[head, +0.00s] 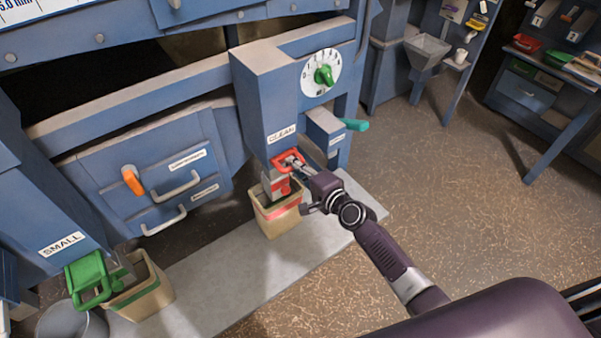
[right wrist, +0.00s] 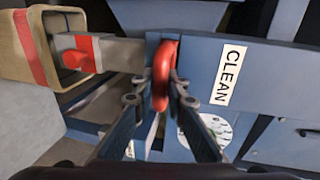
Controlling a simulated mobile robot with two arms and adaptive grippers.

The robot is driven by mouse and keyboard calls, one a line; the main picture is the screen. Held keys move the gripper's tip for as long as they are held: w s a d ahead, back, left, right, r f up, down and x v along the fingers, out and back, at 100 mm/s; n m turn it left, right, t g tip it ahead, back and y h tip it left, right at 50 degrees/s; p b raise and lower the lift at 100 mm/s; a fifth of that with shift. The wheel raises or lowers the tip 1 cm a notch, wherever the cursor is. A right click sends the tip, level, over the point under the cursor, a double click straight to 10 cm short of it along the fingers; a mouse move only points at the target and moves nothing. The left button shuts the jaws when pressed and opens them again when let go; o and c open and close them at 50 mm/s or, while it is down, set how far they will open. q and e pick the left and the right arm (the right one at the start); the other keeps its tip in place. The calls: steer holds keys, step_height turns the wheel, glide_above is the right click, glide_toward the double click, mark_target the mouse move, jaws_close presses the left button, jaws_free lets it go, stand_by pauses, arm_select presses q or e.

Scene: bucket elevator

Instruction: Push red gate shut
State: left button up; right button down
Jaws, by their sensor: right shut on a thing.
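The red gate (head: 287,160) is at the lower end of the blue chute labelled CLEAN. Its red loop handle also shows in the right wrist view (right wrist: 163,75). My right gripper (head: 299,166) is at this handle, and its two fingers (right wrist: 161,88) are closed around it, one on each side. A metal spout with a red patch (head: 278,186) hangs below the gate, over a tan bucket with a red band (head: 280,220). How far the gate is open is hard to tell. My left gripper is not in view.
A green gate (head: 90,279) sits at the chute labelled SMALL, with another tan bucket (head: 143,290) under it. Open floor lies to the right.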

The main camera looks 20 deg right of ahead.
steer(key=c, duration=2.4)
jaws_free()
steer(key=shift+r, duration=0.1)
steer(key=o, duration=0.4)
steer(key=shift+w+a, duration=0.1)
steer(key=shift+w, duration=0.1)
steer(key=shift+o, duration=0.2)
steer(key=shift+s, duration=0.1)
steer(key=v, duration=1.2)
